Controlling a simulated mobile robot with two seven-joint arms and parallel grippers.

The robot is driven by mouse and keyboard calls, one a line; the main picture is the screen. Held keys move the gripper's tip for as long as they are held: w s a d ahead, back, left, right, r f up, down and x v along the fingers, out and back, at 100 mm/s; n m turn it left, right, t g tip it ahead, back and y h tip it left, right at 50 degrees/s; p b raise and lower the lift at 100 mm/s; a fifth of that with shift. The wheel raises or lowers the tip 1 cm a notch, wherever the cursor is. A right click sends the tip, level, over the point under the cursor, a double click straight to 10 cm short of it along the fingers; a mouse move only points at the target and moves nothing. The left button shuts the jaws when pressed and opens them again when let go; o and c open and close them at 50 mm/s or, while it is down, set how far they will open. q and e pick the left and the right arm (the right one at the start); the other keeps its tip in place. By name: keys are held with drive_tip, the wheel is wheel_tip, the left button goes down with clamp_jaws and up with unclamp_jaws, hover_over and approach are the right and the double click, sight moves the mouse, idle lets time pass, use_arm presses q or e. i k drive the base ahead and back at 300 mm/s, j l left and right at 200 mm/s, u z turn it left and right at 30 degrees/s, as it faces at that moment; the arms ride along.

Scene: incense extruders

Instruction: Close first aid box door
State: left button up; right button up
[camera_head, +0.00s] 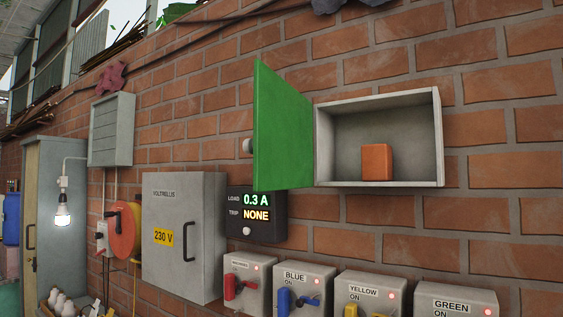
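The first aid box (439,140) is a pale grey open-fronted box on the brick wall, right of the middle of the head view. Its green door (283,130) is hinged at the box's left side and stands wide open, swung out to the left. A round grey knob (248,146) shows at the door's left edge. An orange block (377,162) stands inside on the box floor, towards the middle. Neither of my grippers is in view.
Below the box is a dark load display (257,215) and a row of switch boxes with coloured levers, including a blue one (303,290). A grey 230 V cabinet (183,235) is at left, with an orange reel (125,232) beside it. The space before the box looks clear.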

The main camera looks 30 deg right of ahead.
sight(280, 145)
drive_tip(key=i+j, duration=0.3)
drive_tip(key=i, duration=0.2)
drive_tip(key=i+j+z, duration=0.1)
drive_tip(key=i+j, duration=0.15)
drive_tip(key=i, duration=0.3)
drive_tip(key=i+j+z, duration=0.1)
drive_tip(key=z, duration=1.9)
drive_tip(key=k+j, duration=0.2)
